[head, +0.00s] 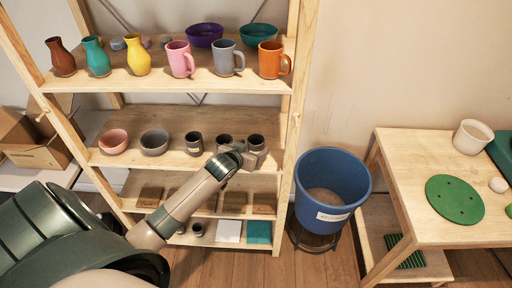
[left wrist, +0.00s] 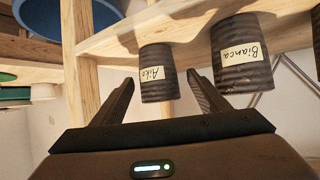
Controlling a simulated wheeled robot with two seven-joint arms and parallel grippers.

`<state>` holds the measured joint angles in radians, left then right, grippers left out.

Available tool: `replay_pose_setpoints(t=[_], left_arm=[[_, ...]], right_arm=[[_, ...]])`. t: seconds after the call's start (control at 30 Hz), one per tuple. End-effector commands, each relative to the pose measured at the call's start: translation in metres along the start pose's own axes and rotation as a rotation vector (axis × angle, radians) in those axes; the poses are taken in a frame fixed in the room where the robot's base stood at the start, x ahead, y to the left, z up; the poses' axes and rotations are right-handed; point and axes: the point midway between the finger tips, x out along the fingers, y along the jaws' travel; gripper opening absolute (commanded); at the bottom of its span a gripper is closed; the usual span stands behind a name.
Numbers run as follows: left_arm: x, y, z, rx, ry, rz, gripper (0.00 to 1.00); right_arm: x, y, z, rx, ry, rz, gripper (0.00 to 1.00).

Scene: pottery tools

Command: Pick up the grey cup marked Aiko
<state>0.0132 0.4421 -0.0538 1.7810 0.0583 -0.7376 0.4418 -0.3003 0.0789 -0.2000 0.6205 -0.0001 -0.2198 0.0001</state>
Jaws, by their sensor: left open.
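The grey cup marked Aiko (left wrist: 157,82) stands on the middle shelf, the rightmost of three dark grey cups; it also shows in the head view (head: 256,142). In the left wrist view the picture is turned over, so the cup and its pale label appear upside down. My left gripper (head: 252,158) is open and empty in front of this cup. In the left wrist view its fingers (left wrist: 161,84) point toward the cup, one to each side of it in the picture. I cannot tell whether they touch it. My right gripper is not in view.
The cup marked Bianca (left wrist: 242,55) stands beside the Aiko cup, with another labelled grey cup (head: 194,144) and bowls further left. A shelf post (head: 296,110) is close on the right. A blue bin (head: 332,180) and a table (head: 400,165) stand to the right.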

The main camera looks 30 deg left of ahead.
Motion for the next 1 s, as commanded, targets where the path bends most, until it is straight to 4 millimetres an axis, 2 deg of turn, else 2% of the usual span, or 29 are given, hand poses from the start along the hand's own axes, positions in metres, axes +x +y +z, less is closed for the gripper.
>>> replay_pose_setpoints(t=[0.07,0.3,0.83,0.87,1.0], left_arm=[[0.007,0.002,-0.004,-0.002,-0.002,-0.001,0.68],[0.028,0.003,-0.002,-0.001,0.0,0.0,0.68],[0.03,0.003,-0.001,0.0,-0.001,0.0,0.68],[0.03,0.002,-0.001,0.0,-0.001,0.0,0.66],[0.03,0.002,-0.001,0.0,-0.001,0.0,0.32]], right_arm=[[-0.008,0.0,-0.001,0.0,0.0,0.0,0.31],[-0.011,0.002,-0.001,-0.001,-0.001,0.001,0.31],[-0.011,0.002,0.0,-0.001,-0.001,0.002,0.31],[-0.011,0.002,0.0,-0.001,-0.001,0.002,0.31],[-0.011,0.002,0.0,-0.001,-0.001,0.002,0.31]])
